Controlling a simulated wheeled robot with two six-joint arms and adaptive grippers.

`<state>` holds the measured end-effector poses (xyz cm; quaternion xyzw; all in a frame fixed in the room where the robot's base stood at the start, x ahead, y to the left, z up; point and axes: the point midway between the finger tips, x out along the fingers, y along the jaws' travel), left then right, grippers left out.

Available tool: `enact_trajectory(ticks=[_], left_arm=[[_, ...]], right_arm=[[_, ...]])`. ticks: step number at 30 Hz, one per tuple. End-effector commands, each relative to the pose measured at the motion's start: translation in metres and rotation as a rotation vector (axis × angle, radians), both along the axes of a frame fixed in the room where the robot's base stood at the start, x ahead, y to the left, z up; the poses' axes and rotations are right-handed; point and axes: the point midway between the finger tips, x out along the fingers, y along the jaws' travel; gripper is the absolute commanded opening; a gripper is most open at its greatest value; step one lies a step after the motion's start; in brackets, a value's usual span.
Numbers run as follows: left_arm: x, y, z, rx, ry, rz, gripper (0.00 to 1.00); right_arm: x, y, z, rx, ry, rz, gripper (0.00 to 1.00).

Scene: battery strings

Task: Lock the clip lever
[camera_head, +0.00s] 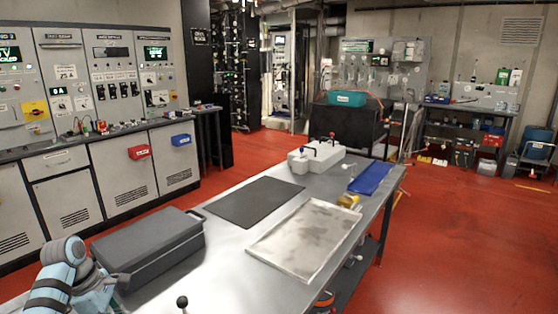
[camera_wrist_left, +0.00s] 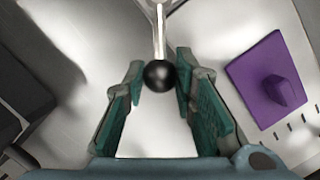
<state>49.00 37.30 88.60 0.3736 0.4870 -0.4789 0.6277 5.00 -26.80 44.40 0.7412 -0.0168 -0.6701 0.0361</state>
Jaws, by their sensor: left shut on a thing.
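In the left wrist view, the clip lever (camera_wrist_left: 159,30) is a bright metal rod with a round black knob (camera_wrist_left: 159,76) at its end. My left gripper (camera_wrist_left: 161,70) has its two green-padded fingers on either side of the knob and is shut on it. In the head view, my left arm comes in at the lower left, and its fingers are not visible there. A black ball knob (camera_head: 182,302) also shows at the bottom edge of the head view; I cannot tell if it is the same one. My right gripper is not in view.
A purple block (camera_wrist_left: 265,80) sits right of the lever. On the metal table are a dark grey case (camera_head: 148,245), a black mat (camera_head: 255,201), a shallow metal tray (camera_head: 305,238), a blue pad (camera_head: 371,178) and a white box (camera_head: 318,158) with small levers.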

Motion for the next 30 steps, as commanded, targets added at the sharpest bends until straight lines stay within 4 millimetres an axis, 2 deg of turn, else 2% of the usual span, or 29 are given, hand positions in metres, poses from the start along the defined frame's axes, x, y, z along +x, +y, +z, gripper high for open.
enact_trajectory(ticks=[21, 30], left_arm=[[0.01, 0.001, -0.002, -0.002, 0.001, -0.142, 0.0], [0.011, 0.002, -0.001, -0.002, 0.002, -0.169, 0.0]], right_arm=[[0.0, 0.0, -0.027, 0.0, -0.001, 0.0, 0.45], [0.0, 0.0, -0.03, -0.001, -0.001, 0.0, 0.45]])
